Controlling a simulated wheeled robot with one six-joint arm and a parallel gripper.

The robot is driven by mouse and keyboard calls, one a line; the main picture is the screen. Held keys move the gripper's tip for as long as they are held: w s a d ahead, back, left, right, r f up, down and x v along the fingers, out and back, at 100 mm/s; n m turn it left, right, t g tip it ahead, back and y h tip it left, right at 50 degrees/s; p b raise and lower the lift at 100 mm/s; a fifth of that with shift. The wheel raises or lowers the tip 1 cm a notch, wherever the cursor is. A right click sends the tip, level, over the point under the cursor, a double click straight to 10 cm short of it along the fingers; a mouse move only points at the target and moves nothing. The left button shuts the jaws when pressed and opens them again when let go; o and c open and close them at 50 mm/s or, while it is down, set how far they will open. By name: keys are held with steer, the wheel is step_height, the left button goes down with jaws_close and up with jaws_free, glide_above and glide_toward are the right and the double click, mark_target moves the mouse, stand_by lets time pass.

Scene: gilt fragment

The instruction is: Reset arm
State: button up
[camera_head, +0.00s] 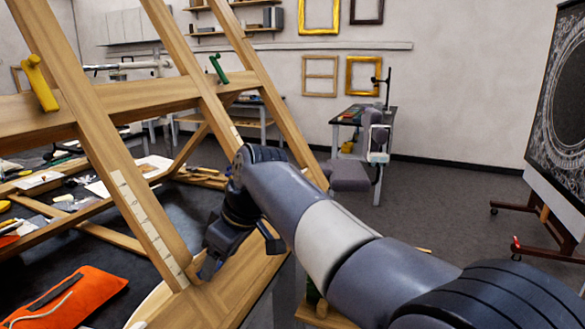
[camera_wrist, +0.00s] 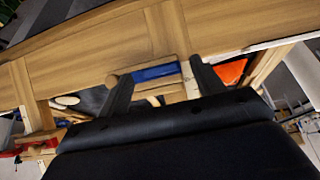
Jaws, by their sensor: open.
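My arm reaches from the lower right of the head view toward the large wooden frame (camera_head: 150,215). My gripper (camera_head: 241,254) is at the arm's end, low beside the frame's beams. In the wrist view my gripper (camera_wrist: 160,82) shows two dark fingers spread apart, with no object held between them. Beyond the fingers, a tool with a blue section and a wooden end (camera_wrist: 155,73) lies near a wooden beam (camera_wrist: 110,45). I cannot tell its distance from the fingers.
A yellow clamp (camera_head: 40,84) and a green clamp (camera_head: 218,68) sit on the frame's crossbar. An orange pouch (camera_head: 70,300) lies on the dark surface at lower left. A dark ornate panel (camera_head: 562,110) stands on an easel at right. Grey floor (camera_head: 440,205) is open between.

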steer(key=m+g, duration=0.1)
steer(key=m+g+y+p, duration=0.1)
steer(key=m, duration=0.1)
steer(key=f+m, duration=0.1)
steer(key=shift+w+g+y, duration=0.4)
steer(key=m+y, duration=0.1)
steer(key=m+g+y, duration=0.1)
steer(key=m, duration=0.1)
steer(key=m+g+b, duration=0.1)
steer(key=m, duration=0.1)
steer(key=shift+w+d+f+y, duration=0.15)
steer(key=shift+d+f+y, duration=0.1)
steer(key=shift+f+y, duration=0.15)
steer(key=shift+s+d+f+m+t+y+b, duration=0.1)
steer(key=shift+m+t+y+b, duration=0.15)
steer(key=shift+m+y+b, duration=1.35)
steer(key=shift+s+d+f+m+t+y+b, duration=0.15)
steer(key=shift+m+y+b, duration=0.55)
steer(key=shift+m, duration=1.75)
steer(key=shift+w+a+f+m+t+y+b, duration=0.1)
steer(key=shift+m+t+y+b, duration=0.2)
steer(key=shift+m+y+b, duration=1)
steer(key=shift+r+m+h, duration=0.1)
steer(key=shift+m+h, duration=0.4)
steer(key=shift+m, duration=0.25)
steer(key=shift+d, duration=0.1)
